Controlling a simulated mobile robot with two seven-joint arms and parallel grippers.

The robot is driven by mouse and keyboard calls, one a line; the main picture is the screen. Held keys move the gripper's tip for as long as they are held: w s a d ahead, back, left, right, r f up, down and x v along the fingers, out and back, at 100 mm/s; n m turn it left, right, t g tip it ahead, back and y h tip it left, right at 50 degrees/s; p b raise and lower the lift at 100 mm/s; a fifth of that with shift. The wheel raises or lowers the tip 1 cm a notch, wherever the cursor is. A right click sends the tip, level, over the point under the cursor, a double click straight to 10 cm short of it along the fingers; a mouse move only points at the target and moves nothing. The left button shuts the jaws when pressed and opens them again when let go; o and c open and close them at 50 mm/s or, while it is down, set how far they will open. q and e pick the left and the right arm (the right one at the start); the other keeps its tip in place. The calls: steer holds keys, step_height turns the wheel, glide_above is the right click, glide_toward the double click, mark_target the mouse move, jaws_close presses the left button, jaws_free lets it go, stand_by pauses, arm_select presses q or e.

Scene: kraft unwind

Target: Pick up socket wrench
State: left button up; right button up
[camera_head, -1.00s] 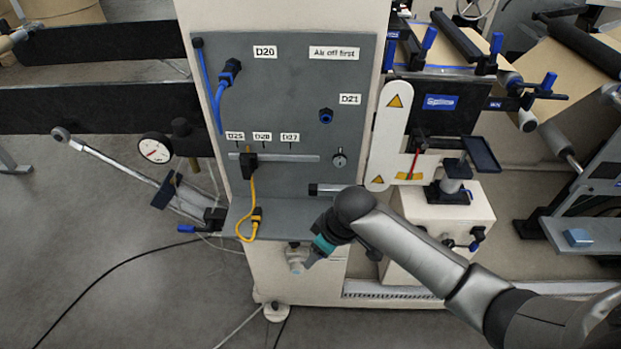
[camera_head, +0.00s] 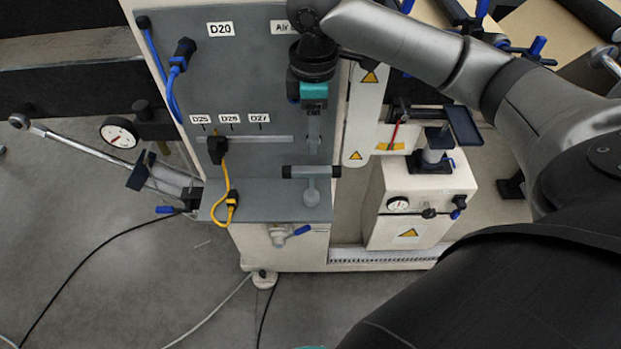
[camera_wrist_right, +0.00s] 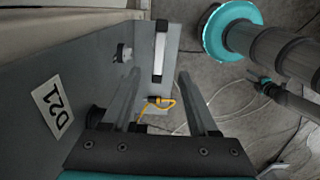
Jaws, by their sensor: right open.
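My right gripper (camera_head: 313,138) is open and points down, above the tool and in front of the panel. Nothing is between its fingers (camera_wrist_right: 158,73). The tool is apart from the fingers. My left gripper does not show.
The grey panel (camera_head: 240,75) stands close beside the right gripper. A yellow cable (camera_head: 228,180) hangs down to the shelf (camera_head: 262,208) on the left. A blue-handled valve (camera_head: 285,233) sits below the shelf. A machine with a white base (camera_head: 405,230) stands to the right.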

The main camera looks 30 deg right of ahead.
mark_target(313, 169)
step_height(313, 169, down, 8)
steer(key=shift+f+b, duration=0.1)
steer(key=shift+b, duration=0.75)
step_height(313, 169, down, 5)
steer(key=shift+w+f+b, duration=0.1)
steer(key=shift+b, duration=0.65)
jaws_close()
